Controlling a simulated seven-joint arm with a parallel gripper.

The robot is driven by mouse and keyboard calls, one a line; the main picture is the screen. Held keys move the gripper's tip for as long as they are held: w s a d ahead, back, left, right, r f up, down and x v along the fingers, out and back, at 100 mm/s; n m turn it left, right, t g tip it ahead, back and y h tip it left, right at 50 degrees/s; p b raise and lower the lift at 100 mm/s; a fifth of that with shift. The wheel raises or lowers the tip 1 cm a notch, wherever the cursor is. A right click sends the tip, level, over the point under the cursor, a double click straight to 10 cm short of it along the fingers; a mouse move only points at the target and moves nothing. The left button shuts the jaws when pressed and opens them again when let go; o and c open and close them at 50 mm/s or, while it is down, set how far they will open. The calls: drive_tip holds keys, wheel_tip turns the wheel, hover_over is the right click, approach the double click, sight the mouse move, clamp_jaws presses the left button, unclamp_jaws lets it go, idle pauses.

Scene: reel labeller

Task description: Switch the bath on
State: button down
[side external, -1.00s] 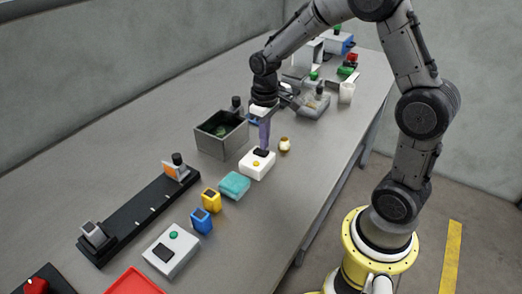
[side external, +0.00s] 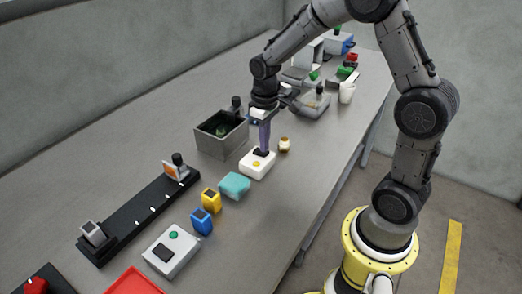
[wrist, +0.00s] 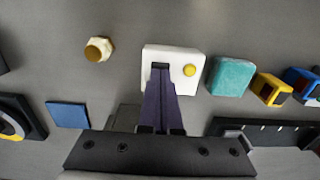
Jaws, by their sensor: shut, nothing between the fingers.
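A white box (side external: 257,171) with a yellow button (side external: 256,163) and a dark switch area stands on the bench. It also shows in the wrist view (wrist: 192,52), with the yellow button (wrist: 190,70) on its right side. My gripper (side external: 264,151) points down at this box, its purple fingers shut and empty. In the wrist view the fingertips (wrist: 160,72) lie over the dark patch left of the button and hide most of it. Contact looks likely, but I cannot tell whether the switch is pressed. A grey open-topped bath (side external: 220,150) with dark green inside stands behind the box.
A teal block (side external: 234,185), a yellow holder (side external: 211,200) and a blue holder (side external: 201,221) stand in a row nearby. A brass-coloured nut-like piece (side external: 285,144) stands to the right. A black rail (side external: 140,215) lies left. Open bench lies to the front right.

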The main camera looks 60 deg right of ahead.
drive_tip(key=shift+f, duration=0.5)
drive_tip(key=shift+r, duration=3.55)
drive_tip(key=shift+a, duration=0.1)
drive_tip(key=s+a+r+n+t, duration=0.1)
drive_tip(key=s+a+r+t, duration=0.15)
drive_tip(key=r, duration=0.35)
drive_tip(key=s+a+r+t, duration=0.1)
drive_tip(key=s+a+r, duration=0.1)
drive_tip(key=s+r, duration=0.25)
drive_tip(key=s+a+f+m+t, duration=0.1)
drive_tip(key=s+a+t, duration=0.1)
drive_tip(key=s, duration=1)
drive_tip(key=shift+s+a+f, duration=0.25)
drive_tip(key=shift+a, duration=0.3)
